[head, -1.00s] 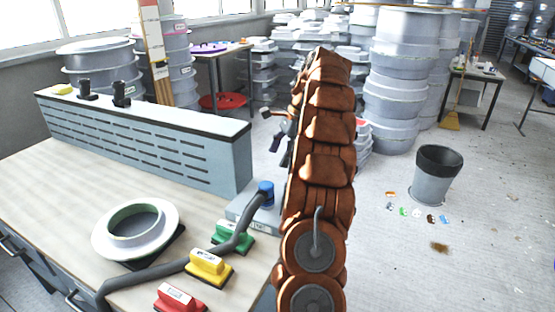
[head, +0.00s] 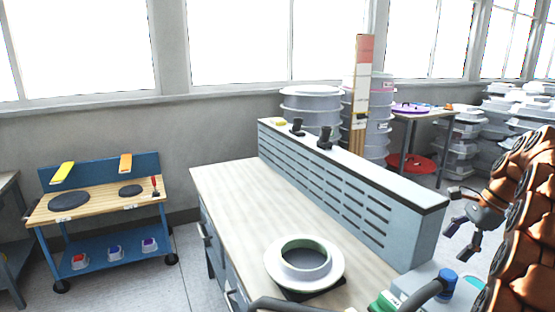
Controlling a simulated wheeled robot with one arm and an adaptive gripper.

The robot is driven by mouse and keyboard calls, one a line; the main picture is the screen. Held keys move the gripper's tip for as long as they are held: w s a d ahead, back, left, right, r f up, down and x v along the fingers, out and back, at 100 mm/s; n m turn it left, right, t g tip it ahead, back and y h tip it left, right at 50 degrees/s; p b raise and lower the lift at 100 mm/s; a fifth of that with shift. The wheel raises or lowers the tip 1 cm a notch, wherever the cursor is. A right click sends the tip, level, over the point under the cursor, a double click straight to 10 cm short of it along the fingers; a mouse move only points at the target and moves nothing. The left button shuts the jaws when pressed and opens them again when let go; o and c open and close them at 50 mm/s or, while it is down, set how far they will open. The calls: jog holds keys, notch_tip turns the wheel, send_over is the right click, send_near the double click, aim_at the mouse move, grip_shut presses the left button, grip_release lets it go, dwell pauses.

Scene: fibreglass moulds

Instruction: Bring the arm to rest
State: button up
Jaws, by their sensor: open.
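My gripper (head: 462,222) shows at the right of the head view, at the end of my copper-coloured arm. Its dark fingers are spread and nothing shows between them. It is in the air beyond the right end of the workbench (head: 228,180), to the right of the grey slotted panel (head: 350,185). Part of my arm is cut off by the right edge of the picture.
A white ring mould (head: 335,268) lies on the bench. A blue-capped hose (head: 446,280) and a green block (head: 384,301) are near its front right corner. A blue cart (head: 110,243) stands at left, with clear floor beside it. Stacked moulds (head: 312,105) stand behind the panel.

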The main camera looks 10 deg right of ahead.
jog(key=s+a+n+g, duration=0.15)
jog(key=a+n, duration=0.25)
jog(key=a, duration=0.5)
jog(key=s+a+r+n+h, duration=0.1)
jog(key=s+a+n, duration=0.2)
jog(key=a, duration=0.5)
jog(key=s+a+n+g, duration=0.1)
jog(key=s+a+n, duration=0.25)
jog(key=a, duration=0.55)
jog(key=s+a+f+n+h, duration=0.1)
jog(key=s+a+f+n, duration=0.1)
jog(key=s, duration=0.5)
jog(key=s+a+f+n+h, duration=0.1)
jog(key=s+a+f+n, duration=0.2)
jog(key=s, duration=0.4)
jog(key=s+a+f+n+g+h, duration=0.1)
jog(key=s+a+f+n, duration=0.2)
jog(key=s+n, duration=0.3)
jog(key=shift+s+a+f, duration=0.25)
jog(key=shift+s+a, duration=0.45)
